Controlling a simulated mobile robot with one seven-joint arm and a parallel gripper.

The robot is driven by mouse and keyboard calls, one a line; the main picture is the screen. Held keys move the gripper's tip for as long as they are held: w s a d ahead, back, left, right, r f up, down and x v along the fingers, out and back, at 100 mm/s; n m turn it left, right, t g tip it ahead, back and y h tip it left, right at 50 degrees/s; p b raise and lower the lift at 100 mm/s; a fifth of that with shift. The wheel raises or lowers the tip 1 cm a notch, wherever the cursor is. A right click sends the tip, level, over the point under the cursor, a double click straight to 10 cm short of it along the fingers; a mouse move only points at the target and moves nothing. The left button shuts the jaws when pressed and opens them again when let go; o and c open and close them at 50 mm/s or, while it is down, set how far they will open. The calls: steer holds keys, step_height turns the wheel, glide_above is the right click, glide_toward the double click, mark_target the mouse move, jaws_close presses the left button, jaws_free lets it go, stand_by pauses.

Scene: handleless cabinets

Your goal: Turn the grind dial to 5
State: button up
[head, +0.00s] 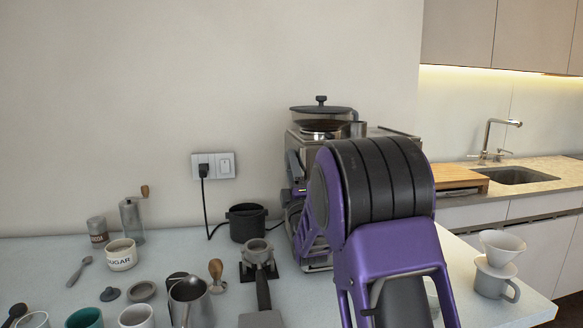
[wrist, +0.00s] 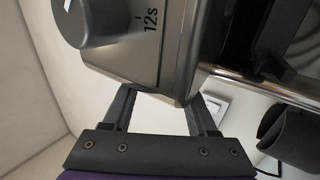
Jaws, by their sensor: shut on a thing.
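The coffee machine (head: 305,145) stands at the back of the counter, with a lidded hopper (head: 322,120) on top. My arm covers much of its front in the head view and hides my gripper there. In the wrist view, the machine's metal body (wrist: 180,45) fills the upper part, with a grey knob (wrist: 110,20) and a "12s" mark beside it. My gripper (wrist: 160,103) has its two fingers apart, one each side of the body's lower corner. Their tips pass behind the body. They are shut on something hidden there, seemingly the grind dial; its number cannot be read.
A black knock box (head: 247,222) and a portafilter (head: 258,255) sit left of the machine. A metal jug (head: 188,300), cups and a sugar pot (head: 121,255) crowd the left counter. A white dripper (head: 502,246) stands at right. A cord runs to the wall socket (head: 213,166).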

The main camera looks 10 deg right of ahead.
steer(key=o, duration=1.4)
steer(key=shift+c, duration=0.2)
steer(key=v, duration=1.7)
steer(key=shift+s, duration=0.15)
steer(key=shift+f, duration=0.1)
